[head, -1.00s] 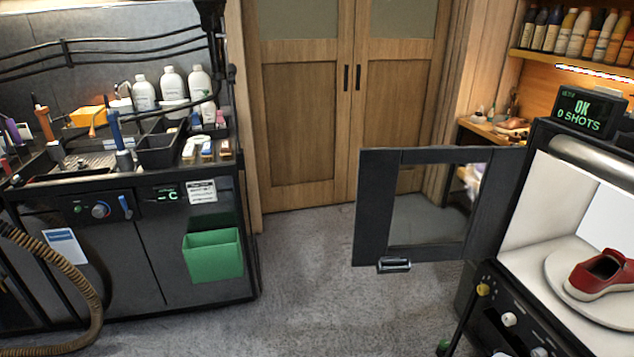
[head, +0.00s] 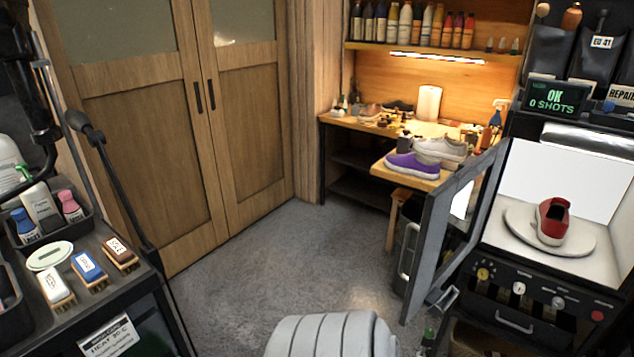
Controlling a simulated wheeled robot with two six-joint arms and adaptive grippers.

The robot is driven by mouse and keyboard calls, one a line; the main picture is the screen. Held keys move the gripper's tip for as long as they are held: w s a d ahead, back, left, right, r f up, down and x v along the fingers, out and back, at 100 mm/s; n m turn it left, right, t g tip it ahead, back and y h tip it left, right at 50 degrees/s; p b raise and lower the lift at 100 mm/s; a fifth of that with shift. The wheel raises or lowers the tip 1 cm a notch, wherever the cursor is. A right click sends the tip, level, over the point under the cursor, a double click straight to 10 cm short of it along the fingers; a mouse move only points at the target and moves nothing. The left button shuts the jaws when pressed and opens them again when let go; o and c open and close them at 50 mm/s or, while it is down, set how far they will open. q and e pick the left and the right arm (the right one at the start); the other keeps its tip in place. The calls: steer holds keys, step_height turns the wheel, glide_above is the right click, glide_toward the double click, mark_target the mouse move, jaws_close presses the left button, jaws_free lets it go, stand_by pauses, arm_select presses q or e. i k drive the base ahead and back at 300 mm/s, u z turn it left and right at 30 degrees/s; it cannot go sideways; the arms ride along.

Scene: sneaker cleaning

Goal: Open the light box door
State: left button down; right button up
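The light box (head: 603,186) stands at the right with a white lit interior. Its dark framed door (head: 433,225) stands open, swung out to the left of the box and seen at a steep angle. Inside the box a red sneaker (head: 553,222) rests on a round white turntable (head: 514,217). The display on top (head: 557,98) reads OK, 0 SHOTS. Neither of my grippers is in view. A pale ribbed part at the bottom centre looks like my own arm, apart from the door in the picture.
A cleaning bench (head: 150,315) with brushes and bottles is at the lower left. Closed wooden double doors (head: 155,140) stand behind. A lit workbench (head: 345,121) with purple (head: 411,166) and grey shoes is at the back. The grey floor (head: 260,270) between is clear.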

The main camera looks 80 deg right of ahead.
mark_target(423, 284)
steer(key=i, duration=0.85)
steer(key=z, duration=5.15)
